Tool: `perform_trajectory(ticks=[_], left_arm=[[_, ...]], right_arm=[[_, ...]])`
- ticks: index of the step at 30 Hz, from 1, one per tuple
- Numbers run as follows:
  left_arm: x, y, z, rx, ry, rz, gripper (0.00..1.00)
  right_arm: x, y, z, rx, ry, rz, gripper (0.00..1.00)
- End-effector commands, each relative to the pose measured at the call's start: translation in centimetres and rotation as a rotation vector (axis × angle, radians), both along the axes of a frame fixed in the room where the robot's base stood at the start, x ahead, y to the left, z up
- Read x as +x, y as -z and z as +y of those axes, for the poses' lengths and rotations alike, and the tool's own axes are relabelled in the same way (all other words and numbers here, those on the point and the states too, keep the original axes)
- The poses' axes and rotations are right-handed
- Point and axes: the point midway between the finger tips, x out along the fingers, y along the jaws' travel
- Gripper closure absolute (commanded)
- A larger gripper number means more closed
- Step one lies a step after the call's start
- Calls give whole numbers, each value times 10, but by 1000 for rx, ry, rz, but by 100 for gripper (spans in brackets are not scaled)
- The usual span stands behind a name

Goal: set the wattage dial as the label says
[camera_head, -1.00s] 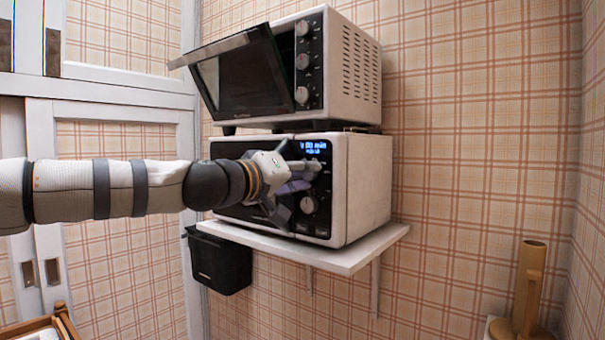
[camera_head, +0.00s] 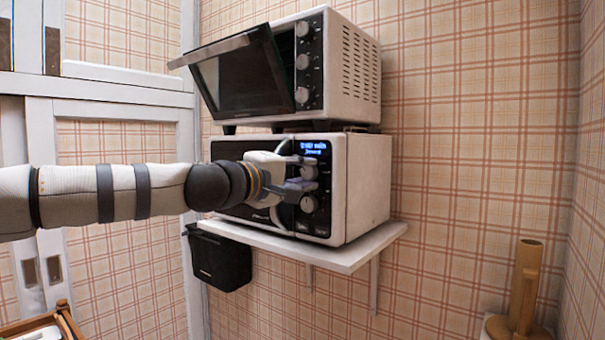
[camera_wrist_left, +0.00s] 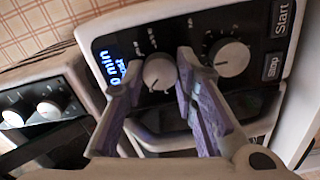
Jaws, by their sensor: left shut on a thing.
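The microwave (camera_head: 365,185) is the lower, white-sided appliance on the shelf, with a black front panel. Its lit blue display (camera_head: 313,147) also shows in the left wrist view (camera_wrist_left: 115,66), where "0 min" is readable. Below the display is an upper round dial (camera_head: 309,172), and under that a lower dial (camera_head: 309,204). In the left wrist view the upper dial (camera_wrist_left: 159,73) sits between the fingers of my left gripper (camera_wrist_left: 160,70), which is shut on it. The lower dial (camera_wrist_left: 228,58) is free. I cannot read the markings round either dial. My right gripper is out of view.
A toaster oven (camera_head: 352,75) with its door tilted open stands on top of the microwave. The white shelf (camera_head: 345,257) holds both. A black bin (camera_head: 222,262) hangs below it. A wooden holder (camera_head: 526,285) stands at lower right.

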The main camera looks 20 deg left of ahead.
Motion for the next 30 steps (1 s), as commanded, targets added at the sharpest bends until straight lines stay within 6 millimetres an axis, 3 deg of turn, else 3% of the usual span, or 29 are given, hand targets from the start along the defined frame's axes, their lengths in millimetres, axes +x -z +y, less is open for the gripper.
perform_trajectory(ticks=[17,18,20,30], left_arm=[[0,2,-1,-27,2,13,100],[0,2,-1,-27,2,13,64],[0,2,-1,-26,2,12,53],[-5,0,2,-27,0,10,53]], right_arm=[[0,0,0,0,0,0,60],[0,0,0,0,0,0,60],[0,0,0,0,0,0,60],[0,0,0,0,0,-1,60]])
